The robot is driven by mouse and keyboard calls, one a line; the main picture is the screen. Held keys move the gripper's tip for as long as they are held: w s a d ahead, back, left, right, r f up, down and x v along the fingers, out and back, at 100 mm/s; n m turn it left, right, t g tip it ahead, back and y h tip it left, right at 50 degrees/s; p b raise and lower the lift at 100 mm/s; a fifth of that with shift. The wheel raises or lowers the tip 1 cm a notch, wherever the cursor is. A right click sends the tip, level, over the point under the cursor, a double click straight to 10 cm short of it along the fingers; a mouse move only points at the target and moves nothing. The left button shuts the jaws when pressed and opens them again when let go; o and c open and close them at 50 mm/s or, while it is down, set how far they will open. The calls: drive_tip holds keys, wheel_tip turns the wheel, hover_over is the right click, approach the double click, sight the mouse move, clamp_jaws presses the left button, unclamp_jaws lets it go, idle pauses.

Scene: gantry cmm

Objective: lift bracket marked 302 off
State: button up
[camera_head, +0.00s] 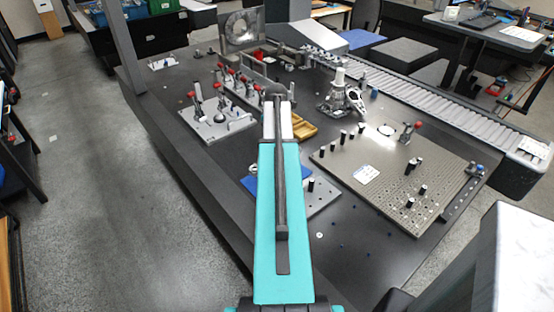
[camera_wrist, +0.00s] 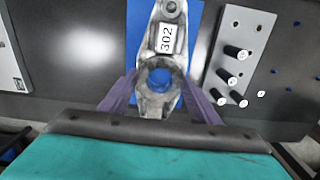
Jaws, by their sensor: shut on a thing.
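The bracket marked 302 (camera_wrist: 166,40) is a grey cast metal part with a white label and a round hole at its wide end. It shows in the wrist view over a blue mat (camera_wrist: 194,20). My gripper (camera_wrist: 160,82) is shut on the bracket, with one purple finger on each side of the holed end. Blue shows through the hole; I cannot tell whether the bracket touches the mat.
A plate with black pins (camera_wrist: 245,42) lies close right of the mat. In the head view, a large perforated plate (camera_head: 400,190) is to the right, a clamp fixture plate (camera_head: 213,128) to the left and a yellow tray (camera_head: 303,131) behind. A roller conveyor (camera_head: 440,108) runs along the far side.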

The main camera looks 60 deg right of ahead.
drive_tip(key=shift+r, duration=0.6)
drive_tip(key=shift+w, duration=0.1)
